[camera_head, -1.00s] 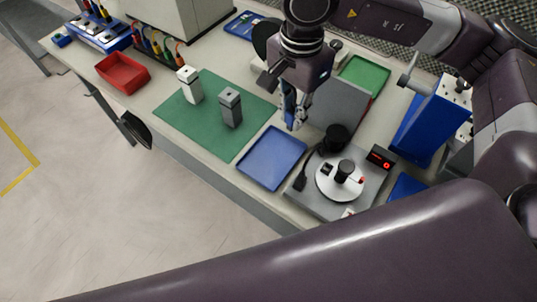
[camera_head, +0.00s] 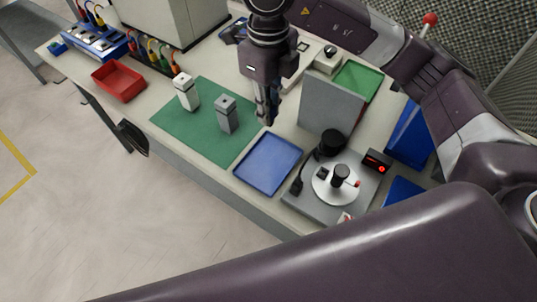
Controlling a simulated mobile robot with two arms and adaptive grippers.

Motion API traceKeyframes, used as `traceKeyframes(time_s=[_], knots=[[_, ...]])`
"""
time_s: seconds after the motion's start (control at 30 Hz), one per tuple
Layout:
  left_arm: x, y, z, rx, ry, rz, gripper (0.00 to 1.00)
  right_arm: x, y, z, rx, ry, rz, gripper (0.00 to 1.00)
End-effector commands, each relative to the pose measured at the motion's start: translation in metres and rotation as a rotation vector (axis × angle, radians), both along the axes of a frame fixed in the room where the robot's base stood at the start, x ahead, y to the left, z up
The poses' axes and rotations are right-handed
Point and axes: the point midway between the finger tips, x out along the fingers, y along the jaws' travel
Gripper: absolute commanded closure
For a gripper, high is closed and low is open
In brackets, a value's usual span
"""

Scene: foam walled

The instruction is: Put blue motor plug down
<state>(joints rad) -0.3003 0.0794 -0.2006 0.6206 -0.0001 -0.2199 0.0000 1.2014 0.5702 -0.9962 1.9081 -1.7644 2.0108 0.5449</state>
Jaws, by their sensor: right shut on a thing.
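My right gripper (camera_head: 266,115) points down over the bench, at the right edge of the green mat and just behind the blue tray. It is shut on the blue motor plug, which is mostly hidden by the fingers. I cannot tell whether the plug touches the surface below. My left gripper is not in view.
A blue tray (camera_head: 267,165) lies empty in front of the gripper. The green mat (camera_head: 188,137) bears a white block (camera_head: 187,93) and a grey block (camera_head: 227,115). A grey device with a round dial (camera_head: 335,184) and a grey upright panel (camera_head: 328,104) stand to the right.

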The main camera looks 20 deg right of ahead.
Motion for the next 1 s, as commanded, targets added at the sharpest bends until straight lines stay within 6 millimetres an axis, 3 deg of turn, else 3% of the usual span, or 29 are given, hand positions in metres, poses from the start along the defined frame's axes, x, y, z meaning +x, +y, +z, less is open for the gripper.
traceKeyframes(time_s=[0.4, 0.5, 1.0], knots=[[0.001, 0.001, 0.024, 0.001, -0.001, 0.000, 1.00, -0.002, 0.000, -0.100, -0.001, 0.006, 0.002, 1.00], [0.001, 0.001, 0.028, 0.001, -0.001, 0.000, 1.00, -0.002, 0.000, -0.118, 0.000, 0.004, 0.003, 1.00], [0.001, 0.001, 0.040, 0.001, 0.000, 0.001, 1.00, 0.000, 0.000, -0.172, -0.001, 0.000, 0.003, 1.00]])
